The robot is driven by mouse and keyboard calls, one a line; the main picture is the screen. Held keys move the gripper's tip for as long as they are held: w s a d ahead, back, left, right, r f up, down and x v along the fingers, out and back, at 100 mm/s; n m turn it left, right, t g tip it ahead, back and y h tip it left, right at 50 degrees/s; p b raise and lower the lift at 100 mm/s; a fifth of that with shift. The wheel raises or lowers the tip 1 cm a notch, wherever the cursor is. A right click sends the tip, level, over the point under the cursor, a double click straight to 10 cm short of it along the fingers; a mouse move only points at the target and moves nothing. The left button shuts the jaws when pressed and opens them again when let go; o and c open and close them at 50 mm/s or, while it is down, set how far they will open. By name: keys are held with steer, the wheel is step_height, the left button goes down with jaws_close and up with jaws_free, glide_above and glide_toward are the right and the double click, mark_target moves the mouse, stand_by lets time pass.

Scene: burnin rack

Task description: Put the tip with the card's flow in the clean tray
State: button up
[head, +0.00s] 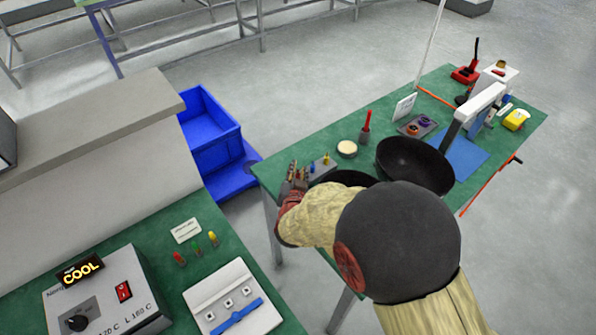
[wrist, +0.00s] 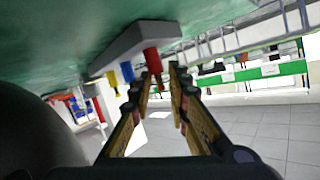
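A small grey rack (wrist: 138,42) stands on the green bench; in the wrist view it appears upside down. It carries a yellow tip (wrist: 112,78), a blue tip (wrist: 127,71) and a red tip (wrist: 152,60). The head view also shows the rack (head: 323,167), partly hidden by my gripper (head: 293,174). My gripper (wrist: 161,76) is open, its fingertips close to the red tip, which shows between or just beyond them; contact cannot be told. A white card (head: 405,107) stands on the bench, its text unreadable. A dark tray (head: 402,130) holds orange and purple round pieces.
Dark bowls (head: 415,165) and a round cream-topped tin (head: 347,148) stand near my arm. A red-handled tool (head: 366,122) stands behind. A blue mat (head: 465,155) lies farther right. On the left bench are a control box (head: 105,295) reading COOL and a white plate (head: 225,290).

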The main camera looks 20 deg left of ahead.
steer(key=shift+o, duration=0.8)
steer(key=v, duration=1.2)
